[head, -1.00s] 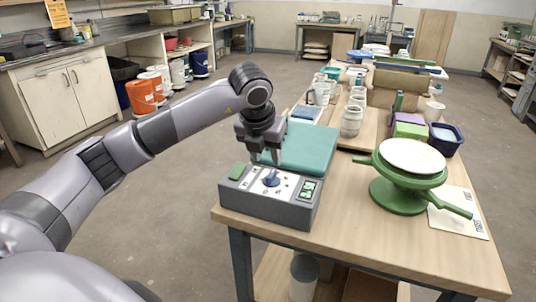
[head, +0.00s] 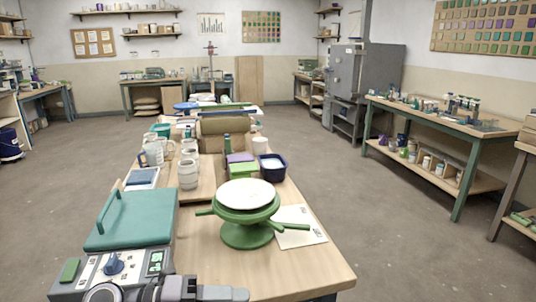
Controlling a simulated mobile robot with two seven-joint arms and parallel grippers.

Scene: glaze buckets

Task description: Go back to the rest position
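A grey control box (head: 88,275) with a blue knob (head: 113,263) and a green display sits at the near left of the wooden table (head: 305,268). A teal lidded unit (head: 135,222) with a handle joins it behind. Part of my arm shows at the bottom edge in front of the control box, but which arm it is and its fingertips cannot be made out. Neither gripper can be seen clearly.
A green banding wheel (head: 247,232) with a white top stands on the table by a paper sheet (head: 297,227). Jars (head: 187,173) and a blue tub (head: 272,166) stand farther back. A green-framed workbench (head: 450,125) is at right, with open floor (head: 385,225) between.

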